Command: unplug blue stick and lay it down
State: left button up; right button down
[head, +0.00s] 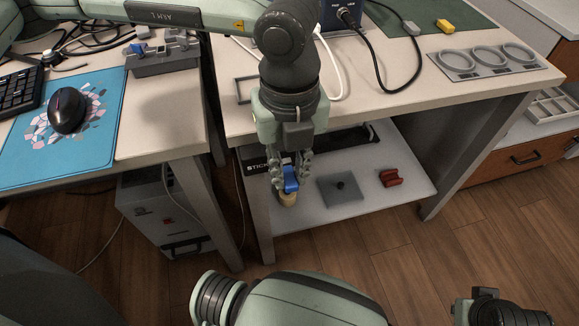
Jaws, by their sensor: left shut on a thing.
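The blue stick (291,179) is between the fingers of my left gripper (290,183), which points down in front of the desk and is shut on it. A tan, rounded piece (288,200) shows just below the blue part; I cannot tell whether it belongs to the stick. A black bar with a white label starting "STICK" (262,162) lies on the lower shelf, partly hidden behind the gripper. I cannot tell whether the stick touches the bar or the shelf. My right gripper's fingers are not in view; only parts of my arm show at the bottom.
The lower shelf (400,205) also holds a grey square plate with a dark knob (341,188) and a red part (390,178). The desktop (400,95) above has cables and a grey three-ring holder (487,61). Free shelf room lies around the plate.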

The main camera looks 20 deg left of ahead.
aim_at(295, 188)
pick_arm(q)
grip_shut()
jog(key=shift+s+d, duration=0.1)
jog(key=shift+s+d+b, duration=0.4)
jog(key=shift+s+d, duration=0.25)
jog(key=shift+s, duration=0.3)
jog(key=shift+s+d, duration=0.1)
jog(key=shift+s, duration=0.1)
jog(key=shift+s+d+b, duration=0.25)
jog(key=shift+s+b, duration=0.1)
jog(key=shift+b, duration=0.15)
